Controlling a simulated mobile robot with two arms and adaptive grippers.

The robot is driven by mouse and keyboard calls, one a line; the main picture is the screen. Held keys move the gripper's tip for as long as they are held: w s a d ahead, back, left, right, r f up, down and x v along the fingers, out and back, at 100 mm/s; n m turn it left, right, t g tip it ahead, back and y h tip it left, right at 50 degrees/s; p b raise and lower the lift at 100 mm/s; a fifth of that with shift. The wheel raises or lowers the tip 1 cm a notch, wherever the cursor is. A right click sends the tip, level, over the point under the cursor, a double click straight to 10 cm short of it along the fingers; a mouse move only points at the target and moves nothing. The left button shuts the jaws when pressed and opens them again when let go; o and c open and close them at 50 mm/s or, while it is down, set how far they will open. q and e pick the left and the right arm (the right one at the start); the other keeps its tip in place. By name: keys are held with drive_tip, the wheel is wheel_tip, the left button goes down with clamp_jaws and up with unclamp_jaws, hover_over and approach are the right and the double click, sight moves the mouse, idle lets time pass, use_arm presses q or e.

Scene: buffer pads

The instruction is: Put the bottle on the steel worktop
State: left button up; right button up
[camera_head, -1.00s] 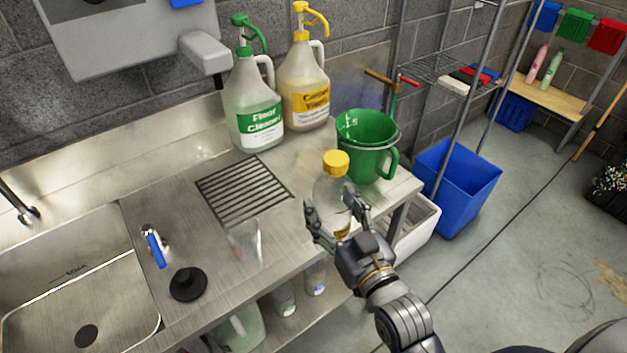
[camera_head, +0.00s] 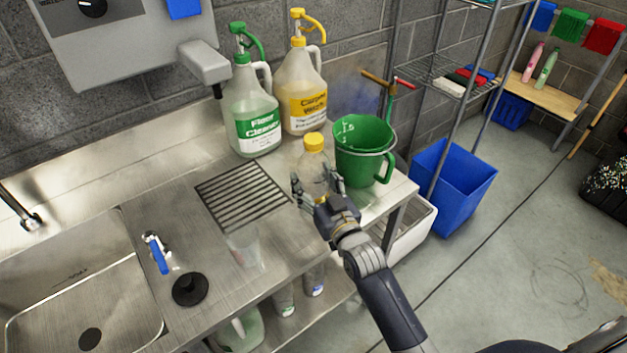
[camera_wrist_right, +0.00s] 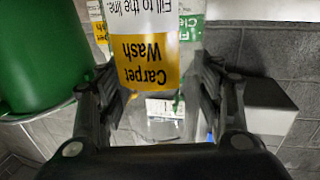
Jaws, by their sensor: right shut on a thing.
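A clear bottle (camera_head: 314,165) with a yellow cap is upright between the fingers of my right gripper (camera_head: 317,187). The gripper is shut on it from the front. In the right wrist view the bottle's "Carpet Wash" label (camera_wrist_right: 147,48) shows upside down between my right gripper's fingers (camera_wrist_right: 152,85). The bottle is at the right part of the steel worktop (camera_head: 165,210), just left of the green bucket. Its base is hidden by my gripper, so I cannot tell if it touches the worktop. My left gripper is not in view.
A green bucket (camera_head: 362,155) stands close right of the bottle. Floor Cleaner (camera_head: 253,115) and Carpet Wash (camera_head: 303,95) jugs stand behind. A drain grate (camera_head: 240,195), beaker (camera_head: 243,248), black plunger-like disc (camera_head: 189,289) and sink (camera_head: 85,295) lie left.

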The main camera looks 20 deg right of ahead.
drive_tip(key=shift+f, duration=0.35)
drive_tip(key=shift+f, duration=0.1)
drive_tip(key=o, duration=1)
drive_tip(key=shift+o, duration=0.2)
drive_tip(key=shift+r, duration=0.2)
drive_tip(key=s+d+b, duration=0.1)
drive_tip(key=s+b, duration=0.1)
drive_tip(key=s, duration=1)
drive_tip(key=shift+d, duration=0.25)
drive_tip(key=shift+f, duration=0.15)
